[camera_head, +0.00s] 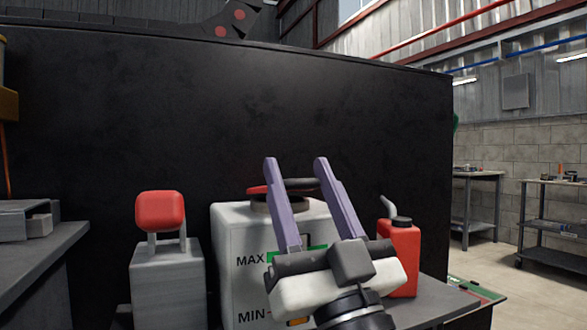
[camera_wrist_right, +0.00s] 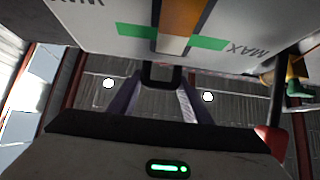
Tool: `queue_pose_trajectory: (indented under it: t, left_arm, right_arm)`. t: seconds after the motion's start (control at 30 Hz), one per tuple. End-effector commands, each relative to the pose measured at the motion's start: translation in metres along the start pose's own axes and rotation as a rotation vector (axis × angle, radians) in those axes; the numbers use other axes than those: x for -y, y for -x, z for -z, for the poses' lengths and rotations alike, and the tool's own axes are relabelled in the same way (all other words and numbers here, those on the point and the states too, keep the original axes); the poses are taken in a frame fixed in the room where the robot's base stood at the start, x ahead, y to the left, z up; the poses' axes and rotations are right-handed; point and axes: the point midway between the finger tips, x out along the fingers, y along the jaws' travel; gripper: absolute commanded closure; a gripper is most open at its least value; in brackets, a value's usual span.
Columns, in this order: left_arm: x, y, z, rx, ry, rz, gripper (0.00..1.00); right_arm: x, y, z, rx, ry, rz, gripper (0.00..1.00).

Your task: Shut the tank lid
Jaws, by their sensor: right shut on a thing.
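The white tank (camera_head: 235,230), marked MAX and MIN, stands at the middle of the head view. A dark neck (camera_head: 262,203) is on its top. The red and dark lid (camera_head: 299,184) shows at the neck, partly behind my fingers; I cannot tell how far it is from closed. My right gripper (camera_head: 295,162), with purple fingers, is in front of the tank and shut on the lid, its fingers standing apart. In the right wrist view, the fingers (camera_wrist_right: 160,80) flank a dark part below the tank's marked face (camera_wrist_right: 90,12). My left gripper is not in view.
A grey block with a red top (camera_head: 160,212) stands left of the tank. A red can with a black cap (camera_head: 402,250) stands close on the right. A large black panel (camera_head: 130,110) rises behind. A grey surface (camera_head: 45,250) lies at far left.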

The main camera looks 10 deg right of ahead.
Motion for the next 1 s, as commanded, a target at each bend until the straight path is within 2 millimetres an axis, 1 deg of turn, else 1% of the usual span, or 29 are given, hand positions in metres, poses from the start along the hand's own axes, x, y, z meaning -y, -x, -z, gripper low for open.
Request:
queue_pose_trajectory:
  t: [0.03, 0.3, 0.93, 0.97, 1.0]
  left_arm:
    - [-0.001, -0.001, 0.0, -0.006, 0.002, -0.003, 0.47]
    - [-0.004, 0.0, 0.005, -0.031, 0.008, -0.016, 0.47]
    - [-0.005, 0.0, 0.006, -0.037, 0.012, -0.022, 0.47]
    - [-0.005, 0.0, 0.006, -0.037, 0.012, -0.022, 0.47]
    - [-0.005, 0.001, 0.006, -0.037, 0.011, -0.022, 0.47]
  right_arm:
    - [0.003, 0.006, -0.006, 0.007, -0.008, 0.005, 0.96]
    - [0.003, 0.016, -0.017, 0.008, -0.008, 0.006, 0.96]
    - [0.004, 0.021, -0.024, 0.017, -0.007, 0.007, 0.96]
    - [0.004, 0.021, -0.024, 0.017, -0.007, 0.007, 0.51]
    - [0.004, 0.021, -0.024, 0.017, -0.007, 0.007, 0.47]
